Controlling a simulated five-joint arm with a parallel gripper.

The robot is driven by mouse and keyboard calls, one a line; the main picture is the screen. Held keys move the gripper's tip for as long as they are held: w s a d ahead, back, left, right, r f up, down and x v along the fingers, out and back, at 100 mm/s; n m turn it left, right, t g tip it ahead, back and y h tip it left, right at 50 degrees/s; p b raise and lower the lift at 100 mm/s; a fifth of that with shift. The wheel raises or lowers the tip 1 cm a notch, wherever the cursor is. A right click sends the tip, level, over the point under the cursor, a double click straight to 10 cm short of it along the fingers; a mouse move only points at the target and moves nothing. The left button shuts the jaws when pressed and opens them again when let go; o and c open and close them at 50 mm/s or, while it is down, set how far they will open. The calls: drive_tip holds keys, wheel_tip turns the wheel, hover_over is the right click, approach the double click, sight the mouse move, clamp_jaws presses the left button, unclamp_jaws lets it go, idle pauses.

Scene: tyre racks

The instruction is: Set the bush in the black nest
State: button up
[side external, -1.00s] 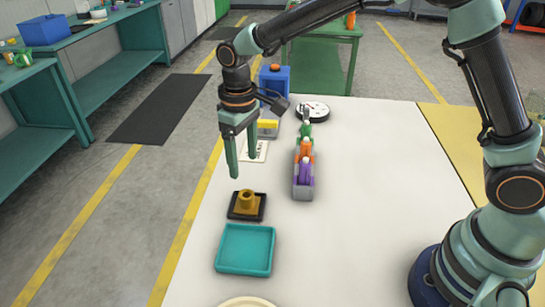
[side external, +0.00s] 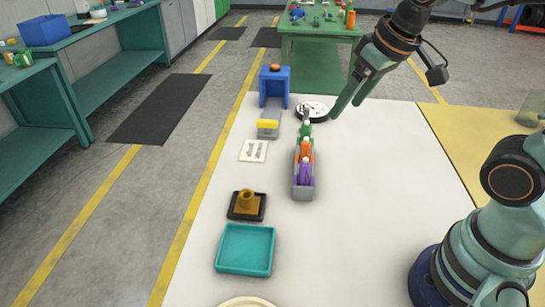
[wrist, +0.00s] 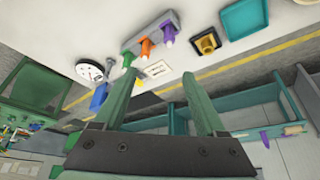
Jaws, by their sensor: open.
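The bush (side external: 247,198) is a mustard-yellow flanged piece with an upright hollow top. It sits in the square black nest (side external: 234,215) on the white table, left of its middle. Both also show in the wrist view, the bush (wrist: 208,43) and the nest (wrist: 197,50).
A teal tray (side external: 245,270) lies nearer than the nest. A grey rack (side external: 303,194) holds green, orange and purple bottles. Behind are a yellow-topped grey block (side external: 267,129), a white card (side external: 254,151), a blue stand (side external: 273,84) and a round white dial (side external: 318,111). The table's right half is largely clear.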

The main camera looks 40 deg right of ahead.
drive_tip(key=shift+s+d+f+m+t, duration=0.2)
drive_tip(key=shift+s+d, duration=0.25)
drive_tip(key=shift+s, duration=0.15)
drive_tip(key=shift+s+d+f+m+t, duration=0.1)
drive_tip(key=shift+s+d+t, duration=0.1)
drive_tip(key=shift+s+d, duration=0.3)
